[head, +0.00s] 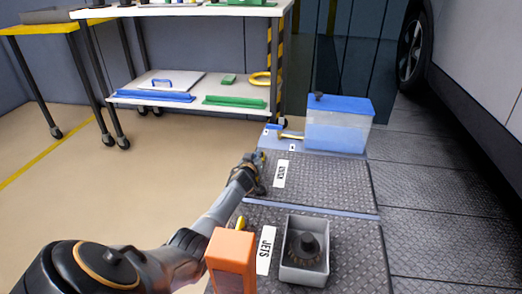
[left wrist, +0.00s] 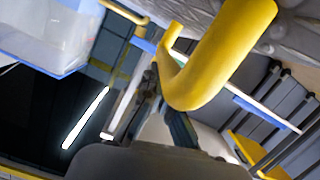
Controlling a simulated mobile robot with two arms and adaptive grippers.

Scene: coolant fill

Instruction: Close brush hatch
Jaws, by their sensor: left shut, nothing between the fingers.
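Two diamond-plate hatch covers lie flat in a row. The near one (head: 350,262) has a "JETS" label (head: 268,250); the middle one (head: 330,183) has a label too small to read surely. I cannot tell which cover is the brush hatch. My left gripper (head: 258,164) is low at the left edge of the middle cover, shut and empty. A yellow handle (head: 262,155) shows beside it and looms large in the left wrist view (left wrist: 215,60); contact cannot be told. A grey box (head: 291,272) with a dark brush (head: 306,249) stands on the near cover.
A clear tank with a blue lid (head: 340,104) stands beyond the middle cover, with another yellow handle (head: 291,137) to its left. An orange block (head: 231,262) is close by my arm. A shelf cart (head: 190,100) stands behind; a vehicle (head: 475,60) is at right. Floor at left is clear.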

